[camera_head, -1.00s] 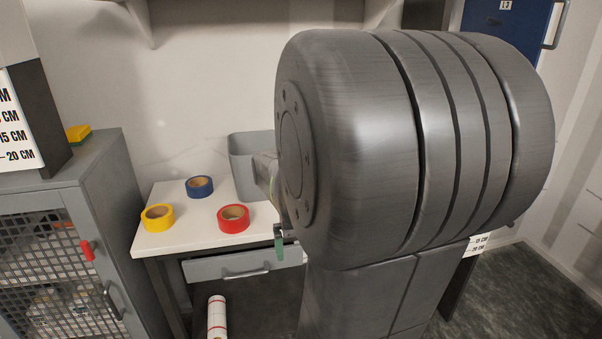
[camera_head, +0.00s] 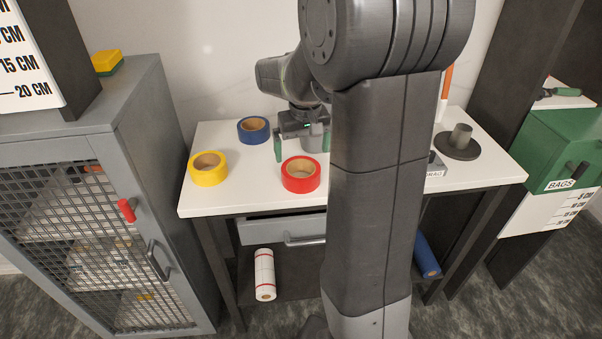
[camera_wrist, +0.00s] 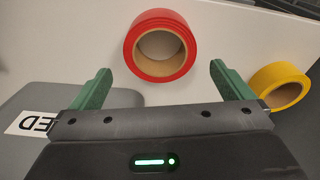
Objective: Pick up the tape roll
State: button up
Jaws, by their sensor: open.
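Three tape rolls lie flat on the white bench top: a red roll (camera_head: 301,175) near the front edge, a yellow roll (camera_head: 207,168) to its left, and a blue roll (camera_head: 253,130) behind. My gripper (camera_head: 300,147) is open, low over the bench just behind the red roll, partly hidden by my arm. In the wrist view, the red roll (camera_wrist: 160,46) lies ahead of and between the two green fingers, apart from them. The yellow roll (camera_wrist: 281,86) shows right of the right finger. The blue roll is not in the wrist view.
A dark round stand (camera_head: 458,144) is on the bench's right. A mesh cabinet (camera_head: 95,215) stands left, a green cabinet (camera_head: 560,150) right. A drawer (camera_head: 285,228) is slightly open below.

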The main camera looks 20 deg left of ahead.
aim_at(301, 169)
jog(key=f, duration=0.5)
jog(key=w+f, duration=0.1)
jog(key=f, duration=0.2)
jog(key=shift+a+f, duration=0.1)
jog(key=shift+a, duration=0.3)
jog(key=c, duration=0.7)
